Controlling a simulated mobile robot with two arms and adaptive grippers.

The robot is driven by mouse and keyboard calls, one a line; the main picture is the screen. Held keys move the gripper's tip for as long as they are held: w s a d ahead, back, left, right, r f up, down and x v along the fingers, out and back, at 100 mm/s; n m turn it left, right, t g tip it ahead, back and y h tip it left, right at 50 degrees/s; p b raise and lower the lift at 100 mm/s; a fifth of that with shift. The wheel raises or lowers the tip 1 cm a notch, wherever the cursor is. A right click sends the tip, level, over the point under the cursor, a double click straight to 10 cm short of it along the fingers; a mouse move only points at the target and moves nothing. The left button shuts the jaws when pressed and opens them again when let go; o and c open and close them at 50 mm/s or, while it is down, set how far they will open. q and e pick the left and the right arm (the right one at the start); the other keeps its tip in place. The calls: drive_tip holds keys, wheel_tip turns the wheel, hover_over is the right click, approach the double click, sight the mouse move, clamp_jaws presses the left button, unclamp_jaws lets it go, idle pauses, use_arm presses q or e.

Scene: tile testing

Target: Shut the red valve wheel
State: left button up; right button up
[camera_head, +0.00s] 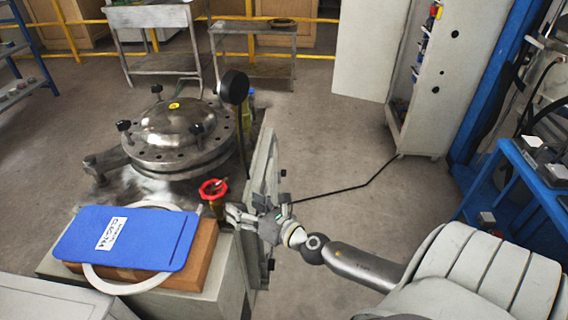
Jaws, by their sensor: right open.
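The red valve wheel (213,189) is small and sits on top of a brass-coloured valve body (217,207), between the metal vessel and the blue-topped block. My right gripper (236,213) is just to the right of the wheel and slightly below it in the picture. Its fingers point left toward the valve, are open and appear empty. I cannot tell whether a fingertip touches the valve. My left gripper is not in view.
A round metal vessel (173,138) with bolted lid and a black gauge (234,87) stands behind the valve. A blue pad (127,238) lies on a brown block (203,262) at front left. A grey upright panel (262,170) is close behind my gripper. A cable crosses the open floor.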

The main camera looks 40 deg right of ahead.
drive_tip(key=s+d+f+m+g+h+p, duration=0.1)
drive_tip(key=s+f+m, duration=0.3)
drive_tip(key=f, duration=0.5)
drive_tip(key=s+d+f+m+g+h+p, duration=0.2)
drive_tip(key=s+d+f+m+g+p, duration=0.2)
drive_tip(key=f+m, duration=0.5)
drive_tip(key=shift+s+m+h, duration=0.3)
drive_tip(key=shift+s, duration=0.2)
